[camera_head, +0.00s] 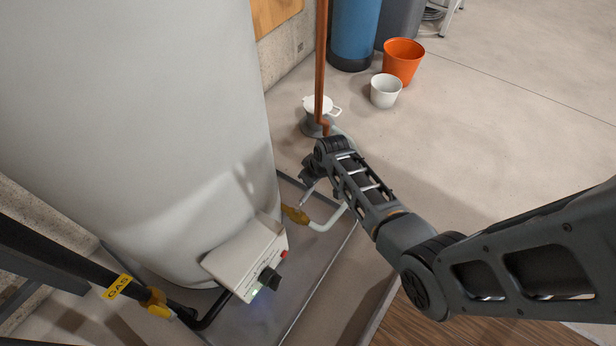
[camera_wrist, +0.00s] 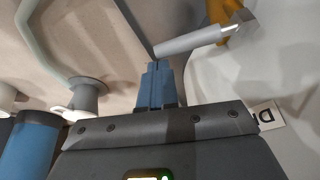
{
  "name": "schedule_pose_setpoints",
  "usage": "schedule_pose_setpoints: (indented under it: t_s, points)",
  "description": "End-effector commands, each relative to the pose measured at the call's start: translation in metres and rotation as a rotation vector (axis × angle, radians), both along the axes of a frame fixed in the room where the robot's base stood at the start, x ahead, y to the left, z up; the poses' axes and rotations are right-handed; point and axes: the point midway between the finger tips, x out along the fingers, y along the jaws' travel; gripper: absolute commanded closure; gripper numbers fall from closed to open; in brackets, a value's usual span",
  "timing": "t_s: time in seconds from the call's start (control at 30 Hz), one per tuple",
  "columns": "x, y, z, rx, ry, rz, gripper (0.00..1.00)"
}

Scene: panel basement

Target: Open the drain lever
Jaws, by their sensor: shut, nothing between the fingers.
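The drain valve is a brass fitting (camera_head: 295,214) low on the side of the big white tank (camera_head: 150,110). Its lever (camera_wrist: 190,42) is a silver-grey bar in the wrist view, running left from the brass valve body (camera_wrist: 222,14). My gripper (camera_wrist: 156,68) is shut and empty, its blue fingertips together just below the lever's free left end. I cannot tell whether they touch it. In the head view my gripper (camera_head: 307,186) is beside the valve, mostly hidden by my wrist.
A pale hose (camera_head: 330,223) curves from the valve behind my arm. A control box (camera_head: 245,258) with a dark knob sits on the tank front. A copper pipe (camera_head: 321,60) stands behind my wrist. An orange bucket (camera_head: 403,62) and white bucket (camera_head: 385,91) stand farther back. Floor at right is clear.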

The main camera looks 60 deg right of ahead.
Motion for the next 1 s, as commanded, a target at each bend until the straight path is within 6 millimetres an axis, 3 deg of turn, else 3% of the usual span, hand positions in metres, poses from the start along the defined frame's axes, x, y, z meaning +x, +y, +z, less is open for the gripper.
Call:
schedule_pose_setpoints:
  t_s: [0.47,1.0]
  points:
    - [-0.006,0.000,0.002,0.000,0.002,-0.066,1.00]
    - [-0.047,0.005,0.003,-0.001,0.005,-0.511,1.00]
